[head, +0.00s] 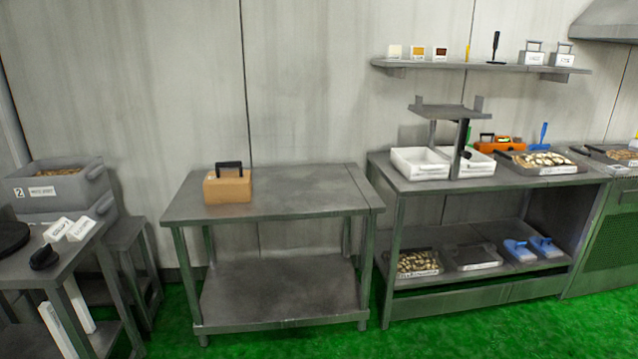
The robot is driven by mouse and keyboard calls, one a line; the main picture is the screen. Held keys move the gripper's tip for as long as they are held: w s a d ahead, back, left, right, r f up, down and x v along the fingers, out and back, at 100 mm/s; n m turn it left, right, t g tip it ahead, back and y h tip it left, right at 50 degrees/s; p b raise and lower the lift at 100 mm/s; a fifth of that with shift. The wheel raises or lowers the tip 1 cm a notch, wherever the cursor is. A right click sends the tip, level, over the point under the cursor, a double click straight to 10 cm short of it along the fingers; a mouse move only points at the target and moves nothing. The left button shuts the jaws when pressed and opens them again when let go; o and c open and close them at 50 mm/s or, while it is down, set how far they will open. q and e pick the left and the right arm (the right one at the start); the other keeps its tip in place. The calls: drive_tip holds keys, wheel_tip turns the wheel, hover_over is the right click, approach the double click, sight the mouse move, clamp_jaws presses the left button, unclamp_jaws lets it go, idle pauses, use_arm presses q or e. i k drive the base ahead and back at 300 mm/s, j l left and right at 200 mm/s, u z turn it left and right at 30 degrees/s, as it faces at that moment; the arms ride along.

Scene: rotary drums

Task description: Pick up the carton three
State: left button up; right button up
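No label reading three is legible, so I cannot tell which thing is carton three. A tan box with a black handle (228,184) stands upright on the middle steel table (300,205), left of its centre. Three small cartons stand on the wall shelf: a pale one (394,52), a brown and white one (417,52) and a red-brown and white one (439,54). Any marks on them are too small to read. Neither of my grippers is in view.
The middle table is otherwise clear. On the right, a steel bench (500,185) holds white bins (420,163) and food trays (545,163). On the left stand a stacked grey crate (60,186) and a side table (62,270). Green floor (280,343) shows in front.

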sight(226, 186)
drive_tip(key=i+l+u, duration=0.2)
drive_tip(key=i, duration=0.25)
drive_tip(key=i+l+u, duration=0.2)
drive_tip(key=i, duration=0.3)
drive_tip(key=i+l+u, duration=0.2)
drive_tip(key=i+l, duration=0.1)
drive_tip(key=i, duration=0.1)
